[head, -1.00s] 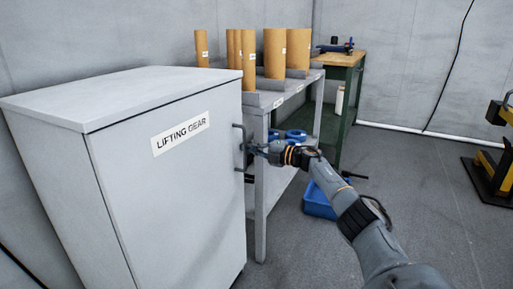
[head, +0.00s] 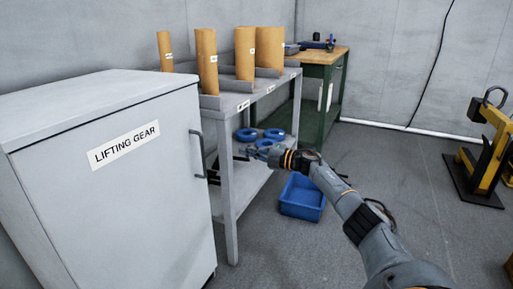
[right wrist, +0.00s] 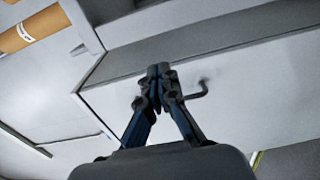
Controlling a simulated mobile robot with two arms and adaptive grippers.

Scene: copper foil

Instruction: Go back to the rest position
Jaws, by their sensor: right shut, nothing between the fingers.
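My right gripper (head: 258,152) reaches in from the lower right in the head view. It is held in the air to the right of the grey cabinet's handle (head: 198,155), apart from it, in front of the metal shelf. In the right wrist view its fingers (right wrist: 158,75) are together with nothing between them. The grey cabinet (head: 120,190), labelled LIFTING GEAR, stands at the left with its door closed. My left gripper is in neither view.
A metal shelf (head: 228,190) carries several cardboard tubes (head: 245,52) on top and blue rings (head: 272,134) below. A blue bin (head: 302,197) sits on the floor. A green workbench (head: 325,105) and a yellow machine (head: 488,150) stand further back.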

